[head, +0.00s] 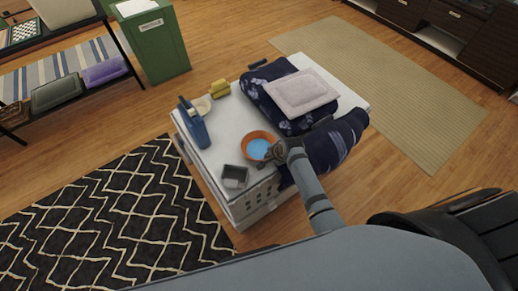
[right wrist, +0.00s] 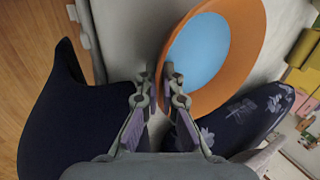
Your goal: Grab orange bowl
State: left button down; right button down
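The orange bowl (head: 258,147) with a blue inside sits near the front edge of the white table (head: 222,130). In the right wrist view the bowl (right wrist: 247,60) fills the upper right. My right gripper (head: 270,155) is at the bowl's right front side. In the right wrist view its fingers (right wrist: 158,78) are close together at the bowl's near rim, one over the blue inside and one outside. They look shut on the rim, though the contact is partly hidden. My left gripper is not in view.
A grey square container (head: 234,176) stands just in front of the bowl. A blue bottle-like object (head: 194,124) and a yellow item (head: 220,88) are at the left.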

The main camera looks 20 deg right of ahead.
dwell(0.3)
notch_tip(320, 180, up, 2)
jog(key=shift+w+r, duration=0.1)
jog(key=shift+r, duration=0.15)
jog(key=s+d+r+p, duration=0.1)
jog(key=s+d+r, duration=0.8)
jog(key=s+r, duration=0.1)
jog(key=shift+d+r+p, duration=0.3)
jog(key=shift+d, duration=0.1)
